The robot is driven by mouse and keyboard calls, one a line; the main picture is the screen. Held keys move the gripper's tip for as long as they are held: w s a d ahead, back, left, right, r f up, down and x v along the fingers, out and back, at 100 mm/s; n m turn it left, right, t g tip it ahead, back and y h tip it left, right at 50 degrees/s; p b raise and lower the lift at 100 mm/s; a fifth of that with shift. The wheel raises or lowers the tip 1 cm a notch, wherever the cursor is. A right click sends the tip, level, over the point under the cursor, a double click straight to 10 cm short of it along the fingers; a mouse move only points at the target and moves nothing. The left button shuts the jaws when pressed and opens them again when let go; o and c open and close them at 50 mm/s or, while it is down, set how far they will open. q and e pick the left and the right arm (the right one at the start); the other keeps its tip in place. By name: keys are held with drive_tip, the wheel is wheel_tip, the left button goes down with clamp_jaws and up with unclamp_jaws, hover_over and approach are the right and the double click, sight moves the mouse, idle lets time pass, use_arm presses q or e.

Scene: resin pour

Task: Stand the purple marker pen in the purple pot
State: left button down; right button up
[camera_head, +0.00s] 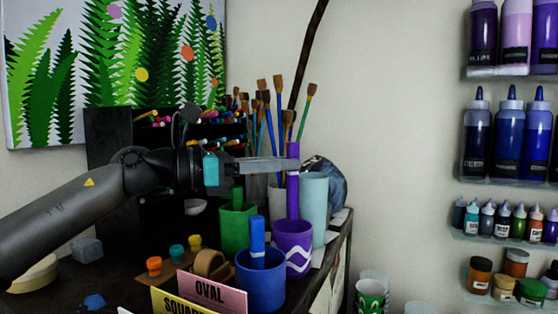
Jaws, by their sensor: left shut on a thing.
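The purple marker pen (293,196) is upright, with its lower end at the mouth of the purple pot (293,250). I cannot tell how deep its lower end sits in the pot. The purple pot has a white zigzag line and stands near the right edge of the desk. My left gripper (291,165) comes in level from the left and is shut on the upper part of the marker, above the pot. My right gripper is out of view.
A blue pot (260,282) with a blue marker stands in front, a green pot (238,228) to the left, and a pale pot (314,206) behind right. Brushes (278,110) rise behind the gripper. A pink "OVAL" card (212,292) is in front.

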use_arm(q)
wheel_tip(320, 180, down, 6)
drive_tip(key=b, duration=0.4)
drive_tip(key=shift+r, duration=0.1)
drive_tip(key=c, duration=0.7)
unclamp_jaws()
drive_tip(key=b+v, duration=0.3)
drive_tip(key=v, duration=1.2)
drive_tip(key=shift+a, duration=0.15)
